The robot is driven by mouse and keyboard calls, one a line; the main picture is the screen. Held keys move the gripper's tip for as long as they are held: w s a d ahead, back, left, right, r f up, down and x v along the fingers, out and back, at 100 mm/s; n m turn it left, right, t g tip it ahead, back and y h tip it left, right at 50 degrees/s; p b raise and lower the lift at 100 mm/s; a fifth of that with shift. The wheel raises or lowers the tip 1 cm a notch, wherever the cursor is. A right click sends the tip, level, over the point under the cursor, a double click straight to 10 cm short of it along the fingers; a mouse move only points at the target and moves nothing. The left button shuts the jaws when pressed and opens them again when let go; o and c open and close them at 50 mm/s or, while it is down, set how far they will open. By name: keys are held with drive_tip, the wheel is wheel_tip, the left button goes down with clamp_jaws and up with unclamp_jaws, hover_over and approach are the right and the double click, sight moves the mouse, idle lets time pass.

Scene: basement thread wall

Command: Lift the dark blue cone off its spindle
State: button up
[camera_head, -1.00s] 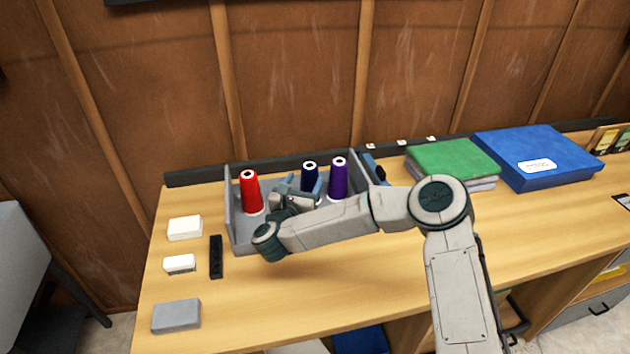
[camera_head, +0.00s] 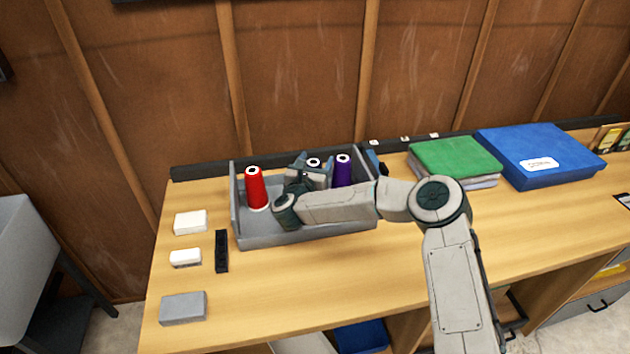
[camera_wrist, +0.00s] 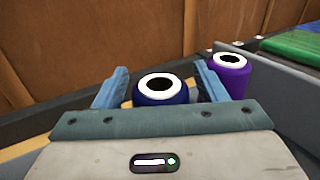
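The dark blue cone (camera_wrist: 161,90) stands upright between the two spread fingers of my gripper (camera_wrist: 160,88) in the wrist view, with a visible gap on each side. Its white top ring with a dark hole faces up. In the head view my gripper (camera_head: 310,166) hides most of the dark blue cone, and only its white top (camera_head: 313,162) shows. The gripper is open and holds nothing. The spindle under the cone is hidden.
A red cone (camera_head: 256,190) stands to the left and a purple cone (camera_head: 343,171) close on the right, all in a grey tray (camera_head: 262,240) with raised sides. White blocks (camera_head: 190,222) and a black strip (camera_head: 221,251) lie left of the tray.

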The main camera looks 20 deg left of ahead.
drive_tip(key=c, duration=1.3)
wheel_tip(320, 180, up, 10)
drive_tip(key=shift+r+b, duration=0.1)
drive_tip(key=shift+b, duration=0.6)
